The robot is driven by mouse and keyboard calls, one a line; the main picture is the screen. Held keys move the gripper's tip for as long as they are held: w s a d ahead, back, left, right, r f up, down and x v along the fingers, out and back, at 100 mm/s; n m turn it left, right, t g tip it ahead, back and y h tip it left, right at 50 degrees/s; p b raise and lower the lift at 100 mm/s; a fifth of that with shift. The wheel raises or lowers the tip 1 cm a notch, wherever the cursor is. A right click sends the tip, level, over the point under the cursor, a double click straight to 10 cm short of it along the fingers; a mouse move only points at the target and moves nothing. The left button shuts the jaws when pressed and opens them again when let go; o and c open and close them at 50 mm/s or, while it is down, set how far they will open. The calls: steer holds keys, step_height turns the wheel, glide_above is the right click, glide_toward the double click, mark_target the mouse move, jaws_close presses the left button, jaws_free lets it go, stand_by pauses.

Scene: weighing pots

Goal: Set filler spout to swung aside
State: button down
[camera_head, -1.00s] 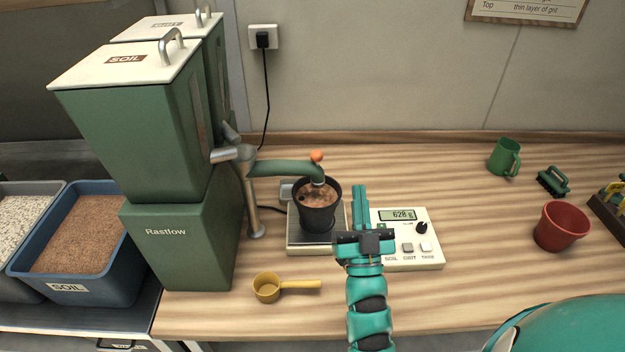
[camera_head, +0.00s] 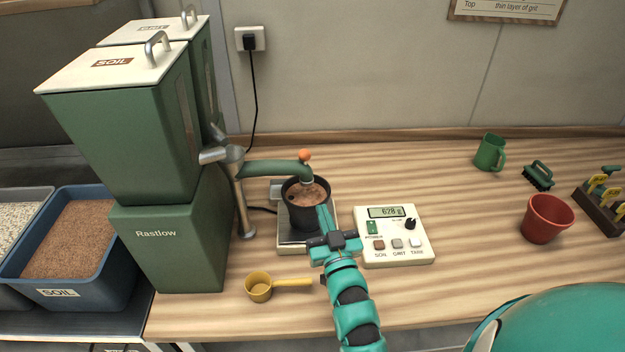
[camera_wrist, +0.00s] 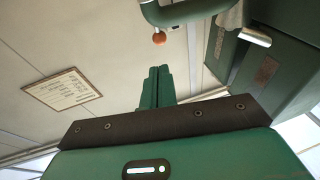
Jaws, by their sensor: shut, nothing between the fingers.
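The filler spout (camera_head: 272,168) is a dark green curved tube on a grey metal post (camera_head: 241,195), with an orange knob (camera_head: 305,155) on its outer end. Its end hangs over a black pot (camera_head: 296,216) filled with brown soil, which stands on the scale plate (camera_head: 292,246). My gripper (camera_head: 324,212) is shut and empty, in front of the pot's right side and below the knob in the head view. In the wrist view the shut fingers (camera_wrist: 158,82) point up toward the spout (camera_wrist: 190,12) and its orange knob (camera_wrist: 159,38), apart from both.
The green Rastlow filler (camera_head: 180,240) stands left of the post. The scale console (camera_head: 397,250) reads 628 g, right of my arm. A yellow scoop (camera_head: 260,288) lies in front.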

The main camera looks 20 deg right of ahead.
mark_target(310, 156)
steer(key=p+x, duration=0.5)
steer(key=x, duration=0.8)
steer(key=shift+w+r, duration=0.1)
steer(key=shift+w, duration=0.3)
steer(key=shift+w+d+f+b, duration=0.2)
steer(key=shift+w+f+b, duration=0.05)
steer(key=shift+w+b, duration=0.2)
steer(key=w+b, duration=0.1)
steer(key=w, duration=0.1)
steer(key=w+d+b, duration=0.1)
steer(key=b, duration=0.1)
steer(key=shift+w+d, duration=0.25)
steer(key=shift+w, duration=0.1)
steer(key=shift+w+d+r+b, duration=0.1)
steer(key=shift+w+r+b, duration=0.05)
steer(key=shift+w+b, duration=0.15)
steer(key=shift+s, duration=0.1)
